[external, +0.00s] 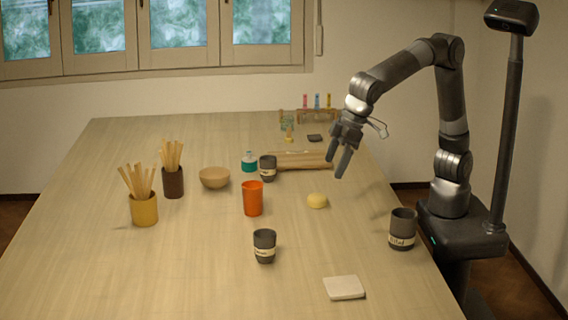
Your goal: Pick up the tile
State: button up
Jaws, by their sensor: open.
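A pale, square, flat tile (344,288) lies on the table near its front right. A small dark flat piece (314,138) lies at the back right; I cannot tell what it is. My gripper (335,162) hangs above the right side of the table, pointing down. It is open and empty, well behind the pale tile and apart from it.
A dark labelled cup (402,230) stands at the right edge, another dark cup (264,247) left of the tile. A yellow sponge-like lump (317,201), an orange cup (252,199) and a bowl (214,178) stand farther back. The front left of the table is clear.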

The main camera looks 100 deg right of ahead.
jog(key=a+f, duration=0.3)
jog(key=a, duration=0.4)
jog(key=a+f, duration=0.2)
jog(key=a, duration=0.5)
send_near(344, 285)
jog(key=x, duration=0.8)
jog(key=shift+f, duration=0.1)
jog(key=shift+c, duration=0.3)
jog(key=c, duration=0.9)
